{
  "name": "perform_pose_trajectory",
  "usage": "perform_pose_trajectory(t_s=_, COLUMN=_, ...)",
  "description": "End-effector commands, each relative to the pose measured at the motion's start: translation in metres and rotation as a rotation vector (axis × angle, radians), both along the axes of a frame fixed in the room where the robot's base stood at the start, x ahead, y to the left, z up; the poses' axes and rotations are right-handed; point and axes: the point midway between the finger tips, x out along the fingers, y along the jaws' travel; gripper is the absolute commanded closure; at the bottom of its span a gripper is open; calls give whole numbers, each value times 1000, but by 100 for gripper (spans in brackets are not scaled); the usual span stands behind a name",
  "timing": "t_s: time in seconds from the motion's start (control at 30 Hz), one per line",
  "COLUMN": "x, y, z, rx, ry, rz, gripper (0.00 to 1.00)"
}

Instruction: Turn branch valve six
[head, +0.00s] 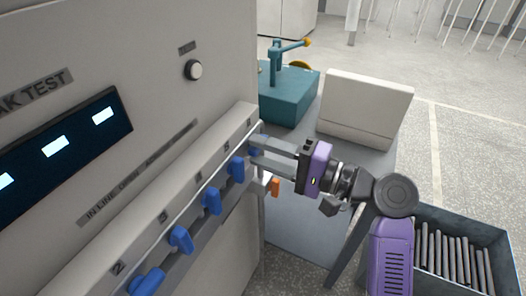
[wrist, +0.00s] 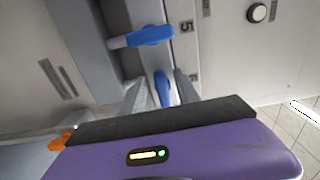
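Branch valve six is the blue handle (head: 254,147) at the far right end of the valve row, largely hidden by my gripper in the head view. In the wrist view its blue handle (wrist: 163,88) sits between my two fingers, with a small gap showing on either side. My gripper (head: 257,151) is open, with its fingertips around the handle; it also shows in the wrist view (wrist: 160,85). The valve five handle (head: 236,169) is just left of it, and in the wrist view that handle (wrist: 145,37) lies crosswise beyond the fingers, beside the label 5.
More blue valves (head: 211,201) run down the sloped rail to the left. A small orange part (head: 275,187) is just below my fingers. A teal device (head: 287,95) and a beige box (head: 366,108) stand on the grey table behind. A bin of rods (head: 462,225) is at lower right.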

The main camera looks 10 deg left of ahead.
Motion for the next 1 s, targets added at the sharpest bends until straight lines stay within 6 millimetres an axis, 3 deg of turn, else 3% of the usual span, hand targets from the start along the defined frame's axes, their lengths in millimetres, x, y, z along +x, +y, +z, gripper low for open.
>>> perform_pose_trajectory(t_s=0.5, x=-23, y=-65, z=-1, rx=-1, ry=0, rz=-3, gripper=62)
perform_pose_trajectory(t_s=1.0, x=-27, y=-73, z=0, rx=-1, ry=0, rz=0, gripper=62)
